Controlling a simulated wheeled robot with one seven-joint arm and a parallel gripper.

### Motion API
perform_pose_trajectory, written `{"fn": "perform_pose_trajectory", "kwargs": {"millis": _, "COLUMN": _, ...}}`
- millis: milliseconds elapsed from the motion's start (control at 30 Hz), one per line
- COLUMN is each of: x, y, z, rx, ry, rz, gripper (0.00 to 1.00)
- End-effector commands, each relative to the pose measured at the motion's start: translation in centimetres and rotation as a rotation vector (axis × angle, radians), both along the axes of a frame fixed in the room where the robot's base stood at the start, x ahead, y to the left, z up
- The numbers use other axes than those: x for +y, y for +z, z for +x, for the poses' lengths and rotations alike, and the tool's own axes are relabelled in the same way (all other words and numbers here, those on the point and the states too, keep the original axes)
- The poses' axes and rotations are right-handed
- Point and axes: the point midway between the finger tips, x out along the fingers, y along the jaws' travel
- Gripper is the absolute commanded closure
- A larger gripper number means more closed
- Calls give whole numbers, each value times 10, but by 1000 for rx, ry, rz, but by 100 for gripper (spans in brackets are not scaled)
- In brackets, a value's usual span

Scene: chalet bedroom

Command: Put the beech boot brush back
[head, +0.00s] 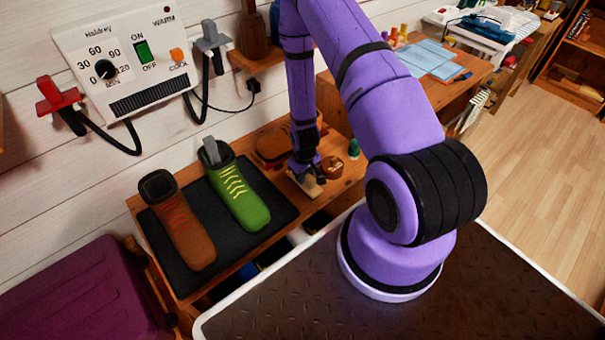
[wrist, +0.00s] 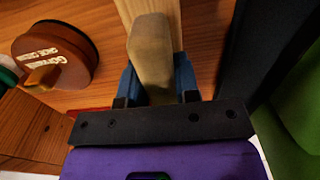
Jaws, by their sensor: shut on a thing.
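My gripper (head: 306,172) is low over the wooden bench top in the head view, beside the round brown tin. In the wrist view my gripper (wrist: 156,85) has its two blue fingers closed on either side of the beech boot brush (wrist: 152,48), a tan block with a rounded end. A paler wooden strip (wrist: 165,8) shows behind it, and I cannot tell whether it belongs to the brush. In the head view a pale wooden piece (head: 310,187) shows under my gripper. Whether the brush touches the bench is hidden.
The round brown tin (head: 332,166) and a green bottle (head: 353,148) stand close right of my gripper. Left are a black mat (head: 273,216) with a green boot (head: 242,195) and brown boot (head: 185,225). A dryer panel (head: 120,60) hangs on the wall.

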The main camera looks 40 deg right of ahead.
Motion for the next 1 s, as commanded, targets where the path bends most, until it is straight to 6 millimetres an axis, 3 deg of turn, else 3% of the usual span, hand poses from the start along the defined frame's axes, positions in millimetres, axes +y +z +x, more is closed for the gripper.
{"fn": "perform_pose_trajectory", "kwargs": {"millis": 167, "x": 0, "y": -2, "z": 0, "rx": 1, "ry": 0, "rz": 0, "gripper": 100}}
{"fn": "perform_pose_trajectory", "kwargs": {"millis": 200, "x": 0, "y": -3, "z": 0, "rx": 1, "ry": 0, "rz": 0, "gripper": 68}}
{"fn": "perform_pose_trajectory", "kwargs": {"millis": 300, "x": 0, "y": -3, "z": 0, "rx": 1, "ry": 0, "rz": 0, "gripper": 45}}
{"fn": "perform_pose_trajectory", "kwargs": {"millis": 667, "x": 0, "y": 1, "z": 0, "rx": 0, "ry": 0, "rz": 0, "gripper": 45}}
{"fn": "perform_pose_trajectory", "kwargs": {"millis": 1000, "x": 0, "y": 45, "z": 1, "rx": -3, "ry": 0, "rz": -1, "gripper": 45}}
